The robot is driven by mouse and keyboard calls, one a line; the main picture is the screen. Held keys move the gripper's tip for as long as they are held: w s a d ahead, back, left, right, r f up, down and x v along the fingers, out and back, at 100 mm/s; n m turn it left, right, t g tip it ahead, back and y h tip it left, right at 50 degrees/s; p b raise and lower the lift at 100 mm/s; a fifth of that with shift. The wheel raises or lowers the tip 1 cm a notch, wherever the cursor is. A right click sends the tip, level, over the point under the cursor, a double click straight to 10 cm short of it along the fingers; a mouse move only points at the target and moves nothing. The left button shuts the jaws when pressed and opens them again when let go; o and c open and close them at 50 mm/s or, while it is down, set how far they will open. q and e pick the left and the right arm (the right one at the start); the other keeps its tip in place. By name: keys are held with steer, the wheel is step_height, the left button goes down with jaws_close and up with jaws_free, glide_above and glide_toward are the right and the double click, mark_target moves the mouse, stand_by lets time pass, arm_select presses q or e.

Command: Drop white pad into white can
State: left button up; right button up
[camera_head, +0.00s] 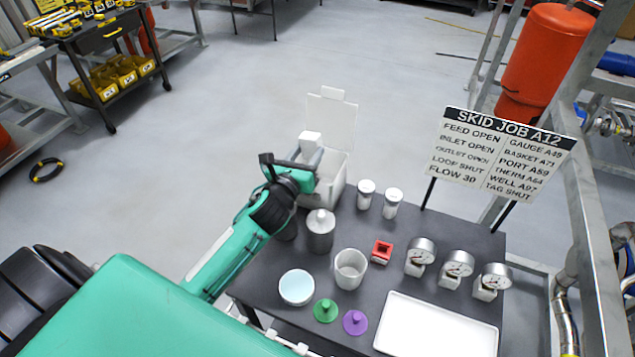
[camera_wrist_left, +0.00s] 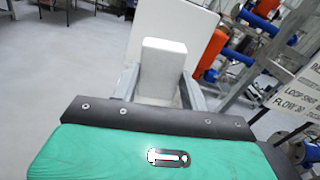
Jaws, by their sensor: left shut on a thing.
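The white pad (camera_head: 311,139) is a small white block, held upright between the fingers of my left gripper (camera_head: 309,156). In the left wrist view the pad (camera_wrist_left: 163,66) stands between the two grey fingers, which are shut on it. The white can (camera_head: 335,184) is a boxy bin at the back left of the dark table. Its lid (camera_head: 332,118) stands raised at the back. My left gripper is over the can's open top, with the pad above the rim. The gripper hides part of the opening. My right gripper is not in view.
A sign (camera_head: 505,150) stands at the back right.

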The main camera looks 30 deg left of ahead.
arm_select(q)
steer(key=o, duration=1.1)
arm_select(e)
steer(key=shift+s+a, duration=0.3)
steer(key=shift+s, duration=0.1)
arm_select(q)
steer(key=shift+s+f, duration=0.1)
steer(key=shift+s, duration=0.45)
steer(key=s+b, duration=0.1)
steer(key=s, duration=0.2)
steer(key=s+b, duration=0.1)
steer(key=s, duration=0.3)
steer(key=s+b, duration=0.1)
steer(key=s, duration=0.3)
steer(key=shift+s+d, duration=0.15)
steer(key=shift+d, duration=0.2)
steer(key=shift+s, duration=0.7)
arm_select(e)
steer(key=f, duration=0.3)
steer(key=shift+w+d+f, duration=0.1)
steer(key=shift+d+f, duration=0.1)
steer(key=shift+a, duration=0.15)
